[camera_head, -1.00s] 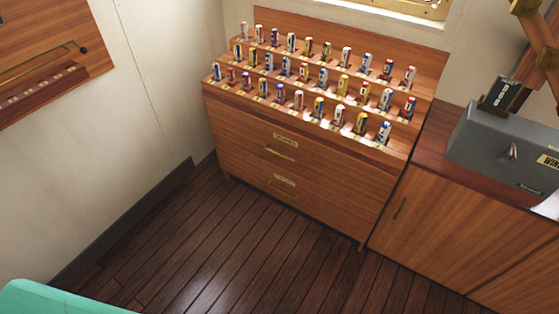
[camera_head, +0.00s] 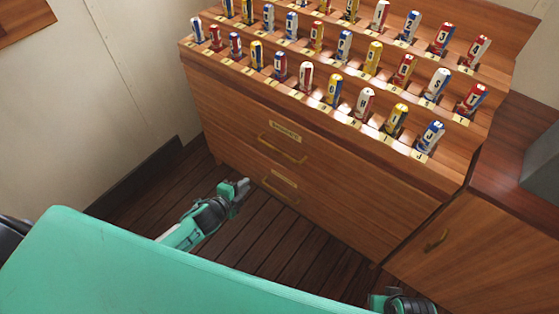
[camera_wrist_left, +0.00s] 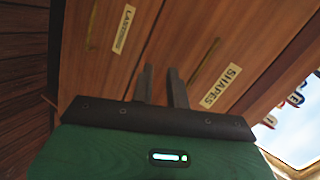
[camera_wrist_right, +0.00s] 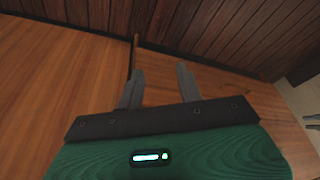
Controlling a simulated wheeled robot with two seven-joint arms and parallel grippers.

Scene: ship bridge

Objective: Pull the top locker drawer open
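The wooden locker has a top drawer (camera_head: 330,165) with a brass handle (camera_head: 281,150) under a label (camera_head: 286,131). In the left wrist view the top drawer's label (camera_wrist_left: 221,88) reads SHAPES, and its handle (camera_wrist_left: 206,54) shows beside it. The drawer is closed. My left gripper (camera_head: 241,187) is in front of the locker, lower than the top handle and apart from it. Its fingers are parted with nothing between them in the left wrist view (camera_wrist_left: 160,72). My right gripper (camera_wrist_right: 159,78) is open and empty near wooden fronts; the head view shows only part of that arm.
A lower drawer with a label (camera_head: 283,181) and handle (camera_head: 279,192) sits beneath. Rows of flag-coloured cylinders (camera_head: 375,57) stand on the locker's stepped top. A cabinet (camera_head: 470,255) adjoins at right. Dark plank floor (camera_head: 255,235) is clear before the locker.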

